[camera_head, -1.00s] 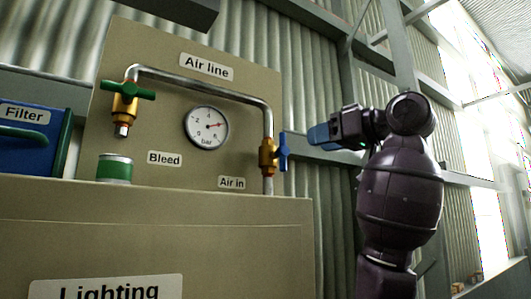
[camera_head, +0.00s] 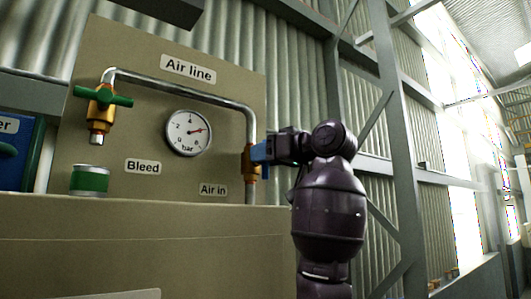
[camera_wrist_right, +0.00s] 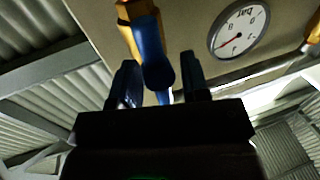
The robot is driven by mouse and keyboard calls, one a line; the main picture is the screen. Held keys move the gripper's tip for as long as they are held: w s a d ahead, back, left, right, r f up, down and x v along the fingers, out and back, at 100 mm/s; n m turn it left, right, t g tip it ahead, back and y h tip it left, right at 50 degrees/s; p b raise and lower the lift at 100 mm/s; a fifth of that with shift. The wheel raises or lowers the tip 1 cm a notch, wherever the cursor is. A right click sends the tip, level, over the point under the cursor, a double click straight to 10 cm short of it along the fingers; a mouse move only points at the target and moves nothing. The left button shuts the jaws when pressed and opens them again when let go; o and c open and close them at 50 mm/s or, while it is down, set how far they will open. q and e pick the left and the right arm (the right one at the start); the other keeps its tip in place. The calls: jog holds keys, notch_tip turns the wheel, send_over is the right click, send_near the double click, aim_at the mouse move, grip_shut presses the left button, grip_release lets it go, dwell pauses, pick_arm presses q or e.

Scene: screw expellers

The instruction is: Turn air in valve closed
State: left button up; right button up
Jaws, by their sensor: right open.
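The air in valve (camera_head: 249,160) is a brass body on the right-hand pipe of the air line panel, above the "Air in" label. Its blue handle (camera_wrist_right: 152,58) shows in the right wrist view, pointing down between my fingers. My right gripper (camera_head: 258,152) is at the valve in the head view and covers most of the handle there. In the right wrist view my right gripper (camera_wrist_right: 161,80) is open, with one finger on each side of the handle. I cannot tell whether either finger touches it. My left gripper is out of view.
The pressure gauge (camera_head: 188,133) has a red needle and also shows in the wrist view (camera_wrist_right: 239,28). The bleed valve (camera_head: 101,98) with a green handle is at the left, above a green-banded can (camera_head: 89,180). A cabinet ledge (camera_head: 150,215) lies below; steel beams stand at right.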

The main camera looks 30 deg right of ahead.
grip_shut()
dwell(0.3)
